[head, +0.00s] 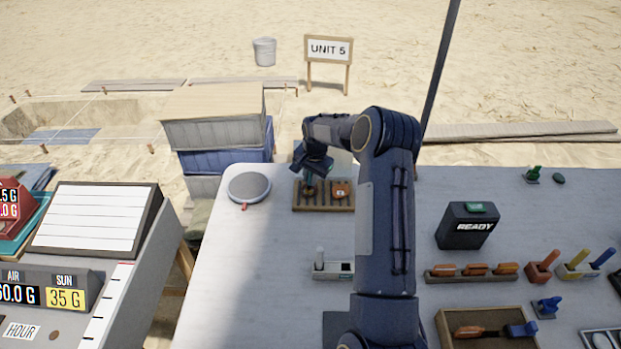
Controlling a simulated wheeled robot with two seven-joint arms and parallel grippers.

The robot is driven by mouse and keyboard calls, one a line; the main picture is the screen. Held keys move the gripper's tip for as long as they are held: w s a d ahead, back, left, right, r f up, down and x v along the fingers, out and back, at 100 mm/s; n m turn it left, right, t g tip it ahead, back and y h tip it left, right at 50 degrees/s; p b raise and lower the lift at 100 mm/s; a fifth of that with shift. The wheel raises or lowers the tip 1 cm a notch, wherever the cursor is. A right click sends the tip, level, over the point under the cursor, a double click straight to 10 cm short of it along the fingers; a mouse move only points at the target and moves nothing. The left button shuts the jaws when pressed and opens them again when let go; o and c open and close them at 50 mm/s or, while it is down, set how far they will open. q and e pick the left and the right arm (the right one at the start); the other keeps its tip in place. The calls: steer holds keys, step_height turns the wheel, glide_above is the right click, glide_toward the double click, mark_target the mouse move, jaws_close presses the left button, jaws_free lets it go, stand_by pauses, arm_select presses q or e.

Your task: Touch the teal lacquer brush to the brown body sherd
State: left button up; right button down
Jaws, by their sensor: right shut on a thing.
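My right gripper (312,168) is shut on a slim teal thing, the teal lacquer brush (308,181), which points down below the fingers. Its lower end is at the left part of a slatted wooden tray (323,209). A small dark brown piece shows at its tip, probably the brown body sherd (309,191); I cannot tell whether they touch. An orange-brown piece with a pale mark (341,189) lies on the tray to the right. My right arm hides part of the table. My left gripper is not in view.
A round grey dish (249,187) stands left of the tray. A small white holder (333,269) is in front of it. A black READY box (467,227), several coloured tools and a wooden tray (442,326) are at right. The table's left front is clear.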

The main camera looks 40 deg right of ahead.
steer(key=shift+r+p, duration=1.75)
steer(key=shift+r, duration=1.75)
